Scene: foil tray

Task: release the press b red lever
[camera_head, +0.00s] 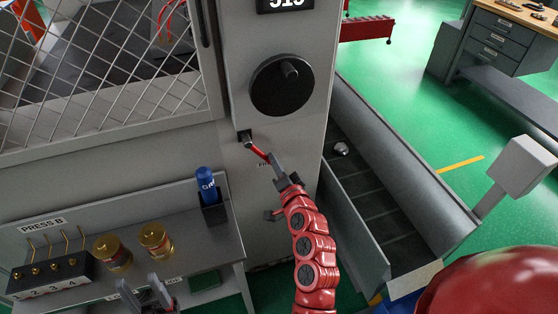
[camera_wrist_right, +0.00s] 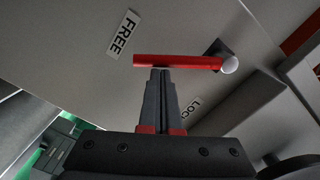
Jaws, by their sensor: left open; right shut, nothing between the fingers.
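The red lever (camera_head: 257,150) sits on the grey press front, below the black dial, and slants down to the right from its dark pivot. In the right wrist view the red lever (camera_wrist_right: 178,62) lies crosswise, its free end beside the FREE label (camera_wrist_right: 123,33). The LOCK label (camera_wrist_right: 191,112) is partly hidden behind my fingers. My right gripper (camera_head: 272,160) is shut and empty. Its fingertips (camera_wrist_right: 160,72) are at the lever's side; I cannot tell whether they touch. My left gripper (camera_head: 138,283) is open and empty at the bottom, low by the bench.
The black dial (camera_head: 282,85) with a knob is above the lever. A grey chute (camera_head: 400,170) is at the right.

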